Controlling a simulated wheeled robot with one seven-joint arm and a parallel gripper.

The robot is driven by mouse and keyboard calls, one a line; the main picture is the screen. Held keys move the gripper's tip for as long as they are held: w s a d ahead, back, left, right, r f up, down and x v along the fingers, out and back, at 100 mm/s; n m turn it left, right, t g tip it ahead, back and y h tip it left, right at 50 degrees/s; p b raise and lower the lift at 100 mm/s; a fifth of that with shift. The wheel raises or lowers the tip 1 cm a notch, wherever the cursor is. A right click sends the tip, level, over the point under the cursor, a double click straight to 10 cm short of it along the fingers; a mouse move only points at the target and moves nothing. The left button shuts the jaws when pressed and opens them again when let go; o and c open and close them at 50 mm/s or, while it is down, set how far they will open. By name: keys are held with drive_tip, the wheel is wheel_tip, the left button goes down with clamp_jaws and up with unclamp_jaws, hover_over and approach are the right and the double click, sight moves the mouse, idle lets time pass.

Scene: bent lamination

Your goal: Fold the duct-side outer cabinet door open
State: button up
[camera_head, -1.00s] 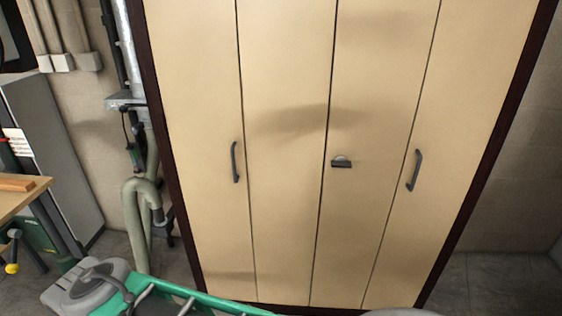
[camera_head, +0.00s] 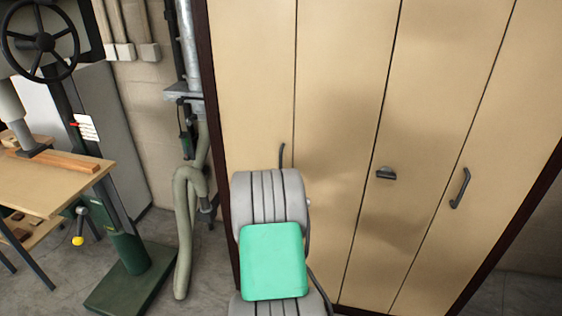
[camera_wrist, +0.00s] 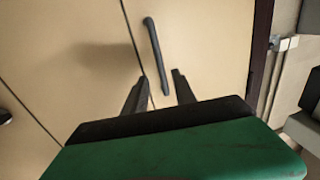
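The duct-side outer cabinet door (camera_head: 248,90) is the leftmost tan panel in the head view and looks closed. Its dark bar handle (camera_head: 282,155) shows only at its top; my grey and green arm hides the rest. In the wrist view this door (camera_wrist: 205,40) is right of the seam, with the handle (camera_wrist: 154,48) running down toward my gripper. My gripper (camera_wrist: 160,76) is open, one dark finger on each side of the handle's lower end in the picture. I cannot tell whether the fingers touch the handle or how deep they reach. In the head view the gripper is hidden.
The other panels (camera_head: 350,90) look closed; one has a small latch (camera_head: 386,173), the rightmost a bar handle (camera_head: 460,188). Left of the cabinet are a duct hose (camera_head: 188,225) and a machine with a wooden table (camera_head: 50,185). Floor shows between them.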

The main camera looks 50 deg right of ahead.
sight(281, 165)
drive_tip(key=p+x, duration=0.1)
drive_tip(key=x, duration=0.5)
drive_tip(key=shift+w+d+p, duration=0.25)
drive_tip(key=shift+w+p, duration=0.05)
drive_tip(key=shift+w, duration=0.05)
clamp_jaws()
idle(1.0)
